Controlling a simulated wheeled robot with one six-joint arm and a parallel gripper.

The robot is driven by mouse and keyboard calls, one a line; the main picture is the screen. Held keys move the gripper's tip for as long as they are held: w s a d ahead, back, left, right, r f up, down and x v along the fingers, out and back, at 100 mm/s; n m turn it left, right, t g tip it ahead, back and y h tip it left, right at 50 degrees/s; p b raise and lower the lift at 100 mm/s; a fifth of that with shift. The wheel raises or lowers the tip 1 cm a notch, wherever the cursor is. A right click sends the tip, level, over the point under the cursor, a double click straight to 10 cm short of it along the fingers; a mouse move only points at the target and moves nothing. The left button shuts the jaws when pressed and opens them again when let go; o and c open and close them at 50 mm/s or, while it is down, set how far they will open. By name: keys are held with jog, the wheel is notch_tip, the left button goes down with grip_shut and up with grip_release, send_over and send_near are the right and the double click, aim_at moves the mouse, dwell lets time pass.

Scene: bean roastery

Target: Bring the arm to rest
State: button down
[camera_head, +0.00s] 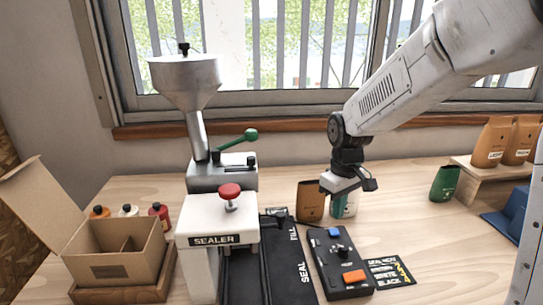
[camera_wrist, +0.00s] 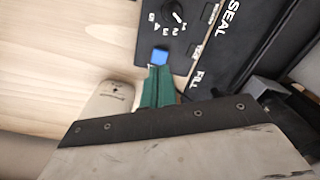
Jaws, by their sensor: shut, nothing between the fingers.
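My gripper (camera_head: 343,204) hangs from the end of my arm above the workbench, behind the black control box (camera_head: 340,262) in the head view. In the wrist view its two green fingers (camera_wrist: 157,72) are shut together with nothing between them. Their tips appear close to the blue button (camera_wrist: 160,57) of the control box, which also shows in the head view (camera_head: 334,232). I cannot tell whether they touch it.
A brown pouch (camera_head: 310,203) stands just left of my gripper. The sealer (camera_head: 218,238) and its black strip are further left, beside an open carton (camera_head: 115,257). A green pouch (camera_head: 445,183) and a wooden riser (camera_head: 480,178) stand right. Bare bench lies between gripper and riser.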

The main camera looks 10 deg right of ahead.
jog(key=s, duration=0.2)
jog(key=shift+s+d+f+m+g, duration=0.1)
jog(key=shift+s+f+m+g, duration=0.2)
jog(key=shift+s+m+g, duration=0.1)
jog(key=s+d+r+m+t, duration=0.1)
jog(key=s+r, duration=0.4)
jog(key=s, duration=0.7)
jog(key=s+d+r+m+t, duration=0.1)
jog(key=s+r+m, duration=0.2)
jog(key=s+r, duration=0.3)
jog(key=shift+s+d+r+m, duration=0.2)
jog(key=shift+s+d+m, duration=0.15)
jog(key=shift+s, duration=2.55)
